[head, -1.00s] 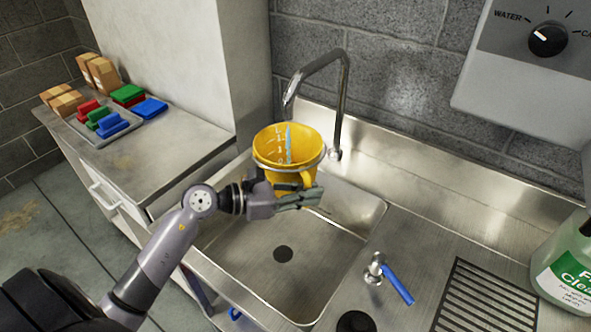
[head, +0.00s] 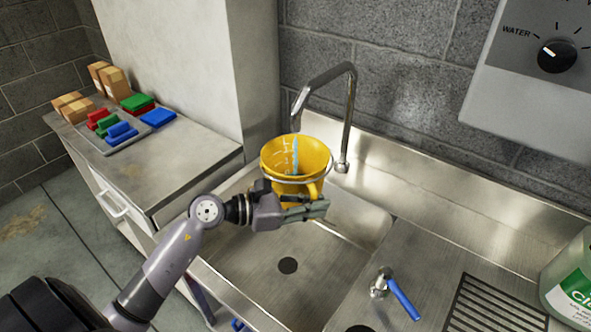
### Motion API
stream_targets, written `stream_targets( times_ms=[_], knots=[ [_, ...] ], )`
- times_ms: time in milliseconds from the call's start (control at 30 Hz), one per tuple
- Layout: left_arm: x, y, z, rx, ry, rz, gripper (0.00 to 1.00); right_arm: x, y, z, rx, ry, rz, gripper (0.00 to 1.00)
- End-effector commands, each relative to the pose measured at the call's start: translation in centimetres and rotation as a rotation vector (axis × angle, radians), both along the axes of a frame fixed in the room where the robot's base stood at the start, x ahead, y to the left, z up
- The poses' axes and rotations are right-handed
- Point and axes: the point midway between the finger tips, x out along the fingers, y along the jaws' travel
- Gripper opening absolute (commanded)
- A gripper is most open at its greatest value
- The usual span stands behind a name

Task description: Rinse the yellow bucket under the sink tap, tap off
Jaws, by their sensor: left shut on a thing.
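The yellow bucket (head: 310,157) is upright over the sink basin (head: 325,250), with its mouth under the spout of the curved tap (head: 352,100). White marks line its inner wall. A light blue streak (head: 295,155) shows inside it below the spout. It looks like running water, but I cannot be certain. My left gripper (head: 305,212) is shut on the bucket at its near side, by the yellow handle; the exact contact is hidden. The blue tap lever (head: 403,298) stands on the counter right of the basin, angled toward the front right. My right gripper is not in view.
A side counter (head: 165,165) at the left holds a tray (head: 122,140) of coloured pads and several cardboard boxes (head: 108,80). A grey dial box (head: 540,95) hangs at the upper right. A cleaner bottle (head: 572,285) stands by the drain grate (head: 490,305).

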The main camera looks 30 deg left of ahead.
Motion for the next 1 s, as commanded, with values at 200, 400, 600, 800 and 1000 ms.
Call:
stream_targets(
  times_ms=[200,400,600,800,1000],
  knots=[
    [-1.4,-1.7,0.5,-0.001,-0.005,-0.002,0.00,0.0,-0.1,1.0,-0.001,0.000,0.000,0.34],
    [-3.2,-3.9,0.5,-0.002,-0.004,-0.001,0.00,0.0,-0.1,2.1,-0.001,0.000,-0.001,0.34],
    [-5.0,-6.0,0.5,-0.002,-0.005,-0.001,0.00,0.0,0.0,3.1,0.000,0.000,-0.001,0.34],
    [-6.8,-8.1,0.5,-0.001,-0.004,-0.001,0.00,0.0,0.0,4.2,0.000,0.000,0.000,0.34],
    [-8.4,-10.1,0.4,-0.002,-0.005,0.000,0.00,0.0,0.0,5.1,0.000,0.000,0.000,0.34]
  ],
)
